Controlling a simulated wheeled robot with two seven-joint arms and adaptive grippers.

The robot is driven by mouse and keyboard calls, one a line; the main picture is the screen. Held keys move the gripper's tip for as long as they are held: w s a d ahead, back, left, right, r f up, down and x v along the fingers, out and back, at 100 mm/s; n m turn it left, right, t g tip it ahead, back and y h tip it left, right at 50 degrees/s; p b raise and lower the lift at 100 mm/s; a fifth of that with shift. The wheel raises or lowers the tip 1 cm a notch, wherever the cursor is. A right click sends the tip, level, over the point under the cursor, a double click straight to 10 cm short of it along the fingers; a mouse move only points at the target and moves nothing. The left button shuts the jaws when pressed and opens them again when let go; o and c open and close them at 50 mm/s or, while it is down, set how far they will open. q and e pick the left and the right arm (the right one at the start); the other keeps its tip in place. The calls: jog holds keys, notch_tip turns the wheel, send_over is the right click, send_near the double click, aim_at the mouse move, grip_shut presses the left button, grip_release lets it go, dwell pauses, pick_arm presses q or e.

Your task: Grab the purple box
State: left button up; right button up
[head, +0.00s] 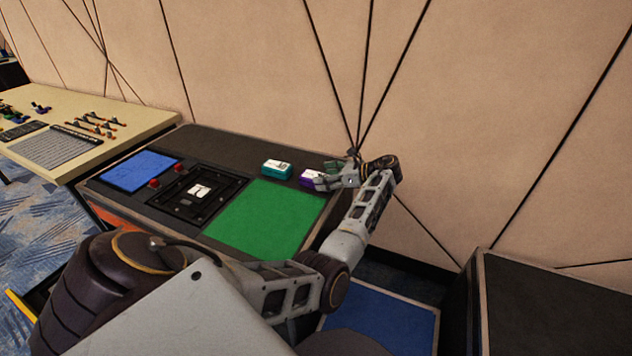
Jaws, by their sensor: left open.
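The purple box (307,177), with a white top, sits at the back right of the dark table, to the right of a teal box (277,169). My left gripper (328,178) is open at the purple box's right side, its fingers pointing left toward it. The fingers partly cover the box's right end. I cannot tell whether they touch it or lie around it. My right gripper is not in view.
The dark table (215,146) also carries a green mat (270,213), a blue mat (140,171) and a black tray-like fixture (183,208) with a white item (199,191) on it. The wall (250,70) rises close behind. A beige table (90,105) stands at the left.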

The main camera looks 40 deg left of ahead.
aim_at(316, 175)
pick_arm(q)
jog(key=x, duration=0.2)
jog(key=shift+s+a+f, duration=0.2)
jog(key=shift+a+f, duration=0.05)
jog(key=shift+a, duration=0.05)
jog(key=shift+s+a+f+b, duration=0.15)
jog(key=shift+a+b, duration=0.15)
jog(key=shift+a, duration=0.2)
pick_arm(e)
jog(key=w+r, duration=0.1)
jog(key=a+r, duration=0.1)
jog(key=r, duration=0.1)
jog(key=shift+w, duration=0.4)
pick_arm(q)
jog(key=shift+c, duration=0.2)
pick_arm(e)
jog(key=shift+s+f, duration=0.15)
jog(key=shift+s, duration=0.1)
pick_arm(q)
jog(key=c, duration=1)
jog(key=shift+c, duration=0.7)
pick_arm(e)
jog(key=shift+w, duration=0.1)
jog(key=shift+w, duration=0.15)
